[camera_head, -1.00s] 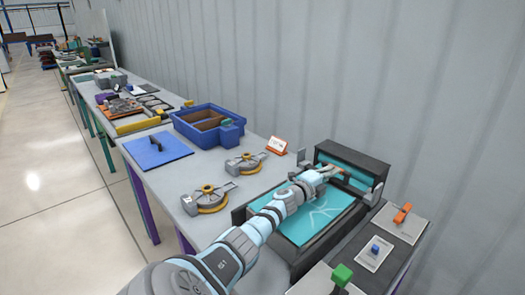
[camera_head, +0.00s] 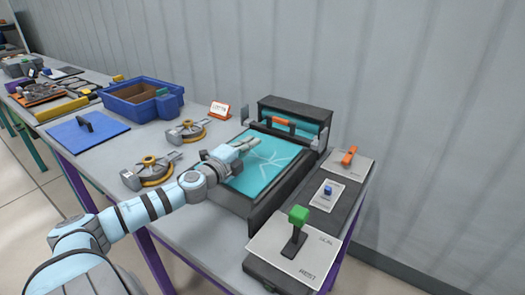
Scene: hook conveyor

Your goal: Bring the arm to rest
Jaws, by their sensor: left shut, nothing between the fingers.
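My left gripper (camera_head: 243,147) is shut and empty above the turquoise bed (camera_head: 262,170) of a dark machine, apart from the orange handle (camera_head: 284,122). The handle sits on a grey bar (camera_head: 298,134) across the back of the bed, in front of a dark housing (camera_head: 296,106). My left arm reaches in from the lower left. A lever with a green knob (camera_head: 298,215) stands upright on a pale plate (camera_head: 285,254) lettered REST at its near end; the far lettering is hard to read. My right gripper is not in view.
An orange switch (camera_head: 348,156) and a blue button (camera_head: 327,190) lie right of the bed. Two grey-and-yellow devices (camera_head: 188,131) (camera_head: 148,172), a blue bin (camera_head: 142,98) and a blue board (camera_head: 87,132) are to the left. A grey wall stands behind.

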